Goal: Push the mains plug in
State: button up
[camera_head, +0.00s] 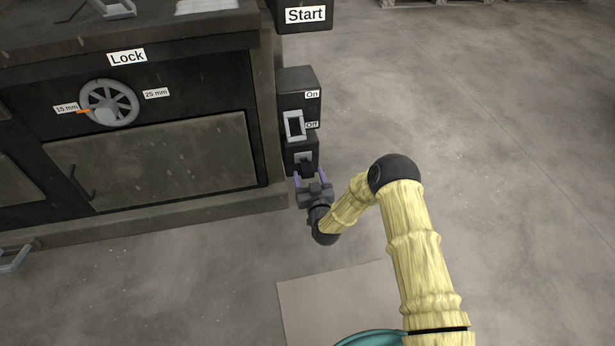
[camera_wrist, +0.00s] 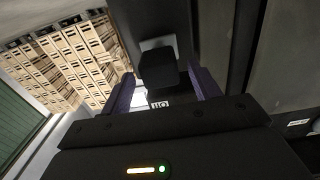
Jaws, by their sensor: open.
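The black mains plug (camera_head: 307,169) is at the grey socket (camera_head: 303,157) on the lower black box at the machine's right side. In the wrist view the plug (camera_wrist: 157,72) sits against the light grey socket plate (camera_wrist: 157,43); I cannot tell how deep it is in. My gripper (camera_head: 310,178) is just in front of the plug, its two purple fingers apart on either side of it. In the wrist view the fingers of my gripper (camera_wrist: 163,90) also stand apart, with visible gaps to the plug.
Above the socket is a switch (camera_head: 295,125) marked On and Off, and a Start box (camera_head: 305,15) higher up. The machine cabinet (camera_head: 155,165) with a Lock handwheel (camera_head: 109,103) stands left. The floor to the right is clear.

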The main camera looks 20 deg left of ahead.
jog(key=shift+b+x, duration=0.45)
jog(key=shift+x, duration=0.9)
